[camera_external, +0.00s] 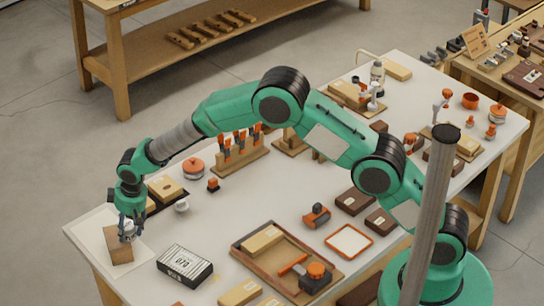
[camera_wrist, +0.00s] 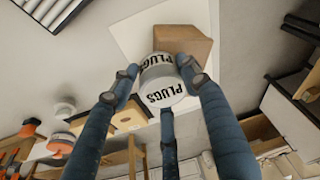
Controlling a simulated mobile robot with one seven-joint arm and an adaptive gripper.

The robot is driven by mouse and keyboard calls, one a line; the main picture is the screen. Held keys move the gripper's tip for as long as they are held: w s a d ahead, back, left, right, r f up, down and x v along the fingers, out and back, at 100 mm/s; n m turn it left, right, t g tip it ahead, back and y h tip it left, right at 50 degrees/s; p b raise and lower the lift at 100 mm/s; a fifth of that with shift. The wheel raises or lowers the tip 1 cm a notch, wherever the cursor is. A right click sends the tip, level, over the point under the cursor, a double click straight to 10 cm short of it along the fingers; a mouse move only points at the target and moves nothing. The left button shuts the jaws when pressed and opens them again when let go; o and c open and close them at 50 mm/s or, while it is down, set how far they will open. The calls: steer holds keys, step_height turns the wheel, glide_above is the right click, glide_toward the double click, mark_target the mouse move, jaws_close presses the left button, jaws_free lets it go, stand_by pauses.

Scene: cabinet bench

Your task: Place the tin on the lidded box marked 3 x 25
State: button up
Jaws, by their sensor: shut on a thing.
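A small pale tin printed "PLUGS" (camera_wrist: 162,82) is held between the blue fingers of my gripper (camera_wrist: 158,88). In the external view the tin (camera_external: 127,233) is small and partly hidden by my gripper (camera_external: 131,220) at the bench's near left corner. A brown wooden block (camera_external: 117,245) lies just below it on a white sheet; in the wrist view the block (camera_wrist: 187,42) is behind the tin. I cannot tell whether tin and block touch. Brown lidded boxes (camera_external: 353,201) (camera_external: 381,220) with small pale labels sit right of centre. I cannot read "3 x 25" anywhere.
A black-and-white printed box (camera_external: 185,265) stands right of my gripper. A wooden tray (camera_external: 248,262) holds a block and orange-and-black items. Behind are an orange-lidded pot (camera_external: 194,168) and a rack of orange-handled tools (camera_external: 240,157). Bare bench lies at the middle.

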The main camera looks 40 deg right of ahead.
steer(key=shift+f, duration=0.15)
steer(key=o, duration=1.4)
steer(key=shift+c, duration=0.2)
steer(key=p+v, duration=0.2)
steer(key=v, duration=1)
steer(key=shift+r, duration=0.2)
